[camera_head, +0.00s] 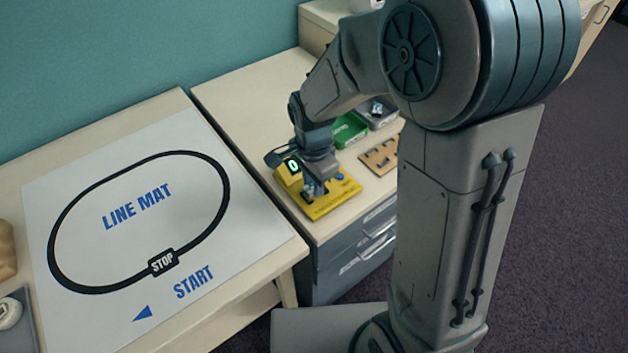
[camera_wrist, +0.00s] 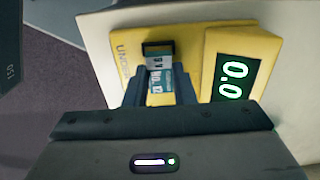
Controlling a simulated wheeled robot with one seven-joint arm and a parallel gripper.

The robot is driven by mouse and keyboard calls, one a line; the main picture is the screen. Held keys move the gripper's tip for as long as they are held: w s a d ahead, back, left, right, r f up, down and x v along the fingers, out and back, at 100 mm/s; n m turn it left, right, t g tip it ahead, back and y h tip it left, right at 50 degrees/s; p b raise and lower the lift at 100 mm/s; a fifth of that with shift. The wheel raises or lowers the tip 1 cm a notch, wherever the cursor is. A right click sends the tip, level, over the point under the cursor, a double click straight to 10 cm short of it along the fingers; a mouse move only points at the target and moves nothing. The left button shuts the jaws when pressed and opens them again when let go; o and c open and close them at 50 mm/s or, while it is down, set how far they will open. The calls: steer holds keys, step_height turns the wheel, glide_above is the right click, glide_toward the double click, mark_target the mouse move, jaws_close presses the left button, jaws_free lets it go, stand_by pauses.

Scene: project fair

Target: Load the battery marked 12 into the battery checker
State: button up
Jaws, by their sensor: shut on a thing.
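The yellow battery checker (camera_head: 340,200) lies on the cabinet top near its front edge in the head view. Its display (camera_wrist: 234,80) reads 0.0 in the wrist view. My gripper (camera_head: 315,187) is over the checker's plate. The battery's far end is at a dark slot or holder (camera_wrist: 157,47) on the checker. I cannot tell whether the battery is seated in it. My gripper hides the battery's near end.
Behind the checker are a green tray (camera_head: 350,131) and a grey tray (camera_head: 379,114) with small items. A brown board with holes (camera_head: 381,157) lies to the right. The line mat (camera_head: 140,215) covers the table at left. Drawers (camera_head: 365,240) are below the checker.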

steer(key=shift+f+b, duration=0.55)
steer(key=shift+f, duration=0.1)
stand_by(1.6)
steer(key=o, duration=1.5)
steer(key=shift+c, duration=0.2)
steer(key=shift+r, duration=0.15)
steer(key=shift+r+p, duration=2.4)
steer(key=shift+r, duration=0.5)
